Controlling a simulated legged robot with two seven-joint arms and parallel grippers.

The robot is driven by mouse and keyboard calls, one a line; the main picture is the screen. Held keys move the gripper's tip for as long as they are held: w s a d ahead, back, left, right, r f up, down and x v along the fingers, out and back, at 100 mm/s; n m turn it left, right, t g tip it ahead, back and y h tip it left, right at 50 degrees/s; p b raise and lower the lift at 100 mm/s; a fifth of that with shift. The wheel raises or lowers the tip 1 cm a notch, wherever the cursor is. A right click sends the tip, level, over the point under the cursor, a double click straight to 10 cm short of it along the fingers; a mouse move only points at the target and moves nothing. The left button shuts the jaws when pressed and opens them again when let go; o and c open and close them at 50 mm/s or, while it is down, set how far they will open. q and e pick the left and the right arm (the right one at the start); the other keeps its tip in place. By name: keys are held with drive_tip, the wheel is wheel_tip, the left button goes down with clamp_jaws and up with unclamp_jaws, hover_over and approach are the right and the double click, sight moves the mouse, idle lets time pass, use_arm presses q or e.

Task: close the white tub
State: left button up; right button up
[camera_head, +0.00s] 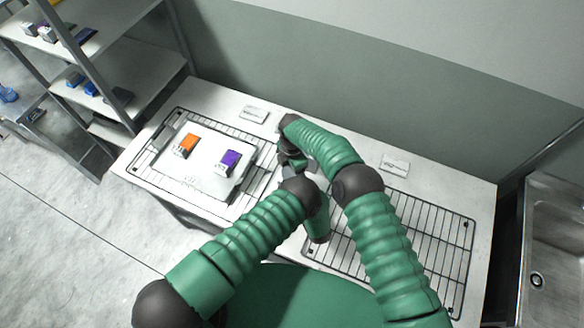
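The white tub (205,181) is a shallow, pale, rounded rectangle on the left wire rack. An orange-and-white box and a purple-and-white box rest on or in it. I cannot make out a separate lid or whether the tub is open. My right gripper (291,158) is a dark shape to the right of the tub, near the middle of the table, apart from the tub. Its fingers are too small and dark to read. My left arm bends at a black joint in mid-table, and its gripper is hidden behind my own arm.
The orange box (187,144) and purple box (230,160) sit apart. A right wire rack (430,230) looks empty where visible. Two small white labels or cards (254,113) (394,165) lie along the table's back. A metal shelf (125,85) stands left, a steel sink (555,250) right.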

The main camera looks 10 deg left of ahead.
drive_tip(key=shift+d, duration=0.25)
drive_tip(key=shift+a+f, duration=0.15)
drive_tip(key=shift+f, duration=0.3)
drive_tip(key=shift+f, duration=0.1)
drive_tip(key=shift+s+d+f, duration=0.1)
drive_tip(key=shift+d+f, duration=0.1)
drive_tip(key=shift+f, duration=0.1)
drive_tip(key=shift+r, duration=0.15)
idle(0.4)
drive_tip(key=shift+a+r, duration=0.15)
drive_tip(key=shift+s, duration=0.15)
idle(0.3)
